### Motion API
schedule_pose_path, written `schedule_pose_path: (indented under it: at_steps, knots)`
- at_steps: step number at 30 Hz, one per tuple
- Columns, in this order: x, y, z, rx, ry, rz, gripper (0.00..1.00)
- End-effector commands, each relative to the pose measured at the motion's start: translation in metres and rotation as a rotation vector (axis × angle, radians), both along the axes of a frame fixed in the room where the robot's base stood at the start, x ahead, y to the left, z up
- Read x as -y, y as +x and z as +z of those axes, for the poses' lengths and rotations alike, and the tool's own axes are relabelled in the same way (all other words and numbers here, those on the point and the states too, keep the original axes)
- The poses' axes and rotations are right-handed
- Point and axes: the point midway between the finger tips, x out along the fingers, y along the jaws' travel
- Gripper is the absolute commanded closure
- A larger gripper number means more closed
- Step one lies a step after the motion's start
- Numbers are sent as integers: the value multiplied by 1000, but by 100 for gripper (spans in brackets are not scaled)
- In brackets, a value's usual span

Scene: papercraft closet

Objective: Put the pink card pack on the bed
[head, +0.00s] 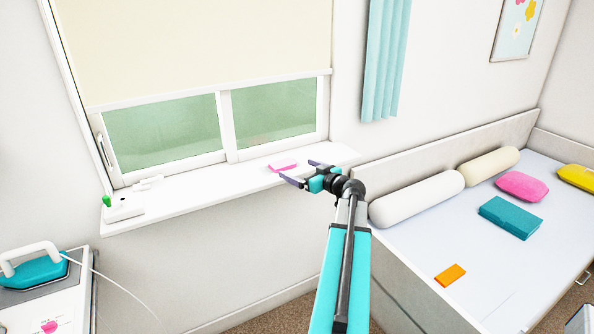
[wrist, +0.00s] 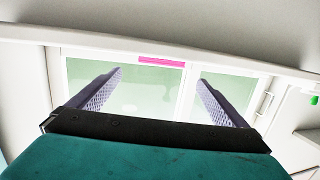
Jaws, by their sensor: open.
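The pink card pack (head: 284,166) lies flat on the white windowsill (head: 200,200), near the sill's right part in the head view. In the wrist view the pink card pack (wrist: 162,62) shows as a thin strip at the sill's edge, beyond and between the fingers. My gripper (head: 300,172) is open and empty, close to the pack and just to its right in the head view. Its two fingers spread apart in the wrist view (wrist: 160,85). The bed (head: 545,170) stands at the right, with a pale top surface.
The bed holds two bolsters (head: 420,197), a pink cushion (head: 522,186), a yellow cushion (head: 577,177), a teal box (head: 510,217) and an orange pack (head: 450,275). A white item with a green top (head: 123,208) sits at the sill's left end. An iron (head: 35,268) stands at lower left.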

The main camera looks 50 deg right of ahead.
Motion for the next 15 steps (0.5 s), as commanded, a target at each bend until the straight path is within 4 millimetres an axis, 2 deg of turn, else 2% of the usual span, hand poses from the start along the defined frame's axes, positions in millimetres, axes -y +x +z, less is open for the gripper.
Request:
schedule_pose_path:
  at_steps: [1, 6, 15]
  knots:
    - [-3, -9, -1, 1, 0, -2, 3]
    - [-7, -29, 3, 1, 0, -1, 3]
    - [-9, -41, 6, -1, 0, 1, 3]
